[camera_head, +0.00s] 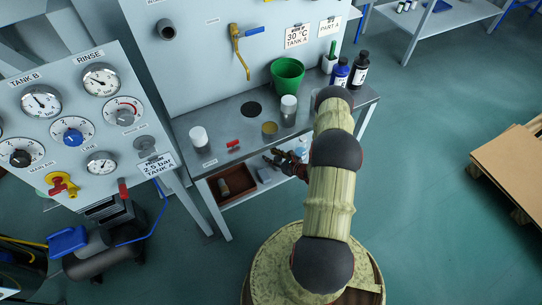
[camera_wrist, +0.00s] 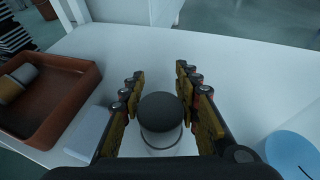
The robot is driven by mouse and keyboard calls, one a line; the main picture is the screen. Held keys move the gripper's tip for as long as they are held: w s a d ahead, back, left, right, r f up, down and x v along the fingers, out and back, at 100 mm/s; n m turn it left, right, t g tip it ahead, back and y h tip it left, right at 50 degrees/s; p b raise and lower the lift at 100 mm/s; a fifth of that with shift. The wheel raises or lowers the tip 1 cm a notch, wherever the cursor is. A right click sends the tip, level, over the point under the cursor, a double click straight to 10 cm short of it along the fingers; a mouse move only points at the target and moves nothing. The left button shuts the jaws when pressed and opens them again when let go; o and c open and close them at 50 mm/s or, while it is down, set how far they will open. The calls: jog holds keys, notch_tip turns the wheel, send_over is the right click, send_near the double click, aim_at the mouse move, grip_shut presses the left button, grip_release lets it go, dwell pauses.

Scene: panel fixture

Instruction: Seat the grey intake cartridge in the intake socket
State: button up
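A pale cylinder with a dark grey round top (camera_wrist: 160,112) stands on a white surface in the wrist view. It may be the grey intake cartridge, but no label shows. My gripper (camera_wrist: 158,85) is open, its fingers on either side of the cylinder with gaps visible. In the head view my gripper (camera_head: 285,159) is at the bench's front edge, over the lower shelf; the cylinder is hidden there. A grey cylinder with a pale top (camera_head: 288,108) stands on the bench top. A dark round hole (camera_head: 252,108) in the bench may be the socket; I cannot tell.
A brown tray (camera_wrist: 62,67) holding a tan-and-white cylinder (camera_wrist: 17,82) is left of my gripper. A pale box (camera_wrist: 90,133) is close by, and a blue object (camera_wrist: 291,152) is at right. A green cup (camera_head: 288,73) and bottles (camera_head: 341,72) stand on the bench.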

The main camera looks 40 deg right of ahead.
grip_shut()
dwell(0.8)
